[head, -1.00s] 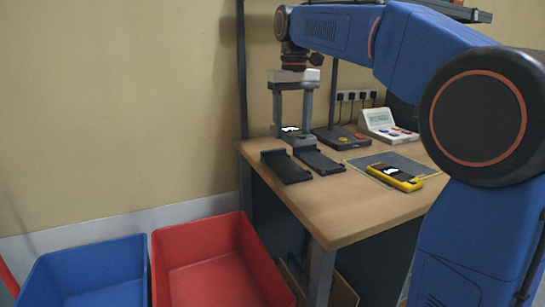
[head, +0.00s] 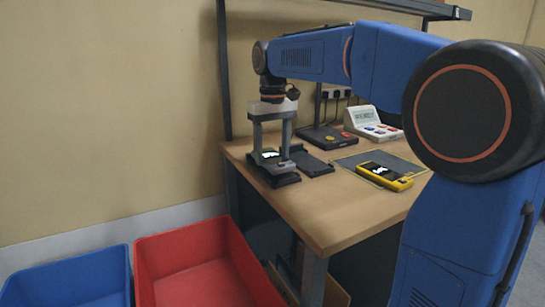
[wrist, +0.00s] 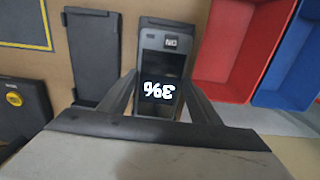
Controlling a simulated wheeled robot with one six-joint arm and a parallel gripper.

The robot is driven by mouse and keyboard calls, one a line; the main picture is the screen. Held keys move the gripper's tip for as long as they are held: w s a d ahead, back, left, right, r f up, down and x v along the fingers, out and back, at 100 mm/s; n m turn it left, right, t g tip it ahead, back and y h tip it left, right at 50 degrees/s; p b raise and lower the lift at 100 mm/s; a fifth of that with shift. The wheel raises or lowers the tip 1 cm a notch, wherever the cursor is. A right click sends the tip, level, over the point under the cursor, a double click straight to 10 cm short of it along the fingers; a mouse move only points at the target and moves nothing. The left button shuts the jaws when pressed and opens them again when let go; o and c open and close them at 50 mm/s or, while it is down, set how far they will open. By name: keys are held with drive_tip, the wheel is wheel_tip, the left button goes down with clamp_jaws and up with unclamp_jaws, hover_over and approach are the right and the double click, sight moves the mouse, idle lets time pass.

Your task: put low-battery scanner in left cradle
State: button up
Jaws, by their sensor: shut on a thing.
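My gripper (head: 271,152) is shut on a grey scanner (wrist: 160,88), whose screen reads 3% in the wrist view. In the head view the grey scanner (head: 266,156) is over the black left cradle (head: 284,180), near the table's left edge. In the wrist view part of the left cradle (wrist: 166,22) shows behind the scanner. I cannot tell whether the scanner touches the cradle. The right cradle (head: 312,164) is empty; it also shows in the wrist view (wrist: 92,58). A yellow scanner (head: 384,176) lies on the grey mat (head: 352,161).
The front of the table is clear.

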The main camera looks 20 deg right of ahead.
sight(273, 156)
drive_tip(key=shift+f, duration=0.7)
drive_tip(key=o, duration=1.2)
drive_tip(key=shift+f, duration=0.15)
wheel_tip(273, 156, up, 12)
drive_tip(key=shift+r, duration=0.15)
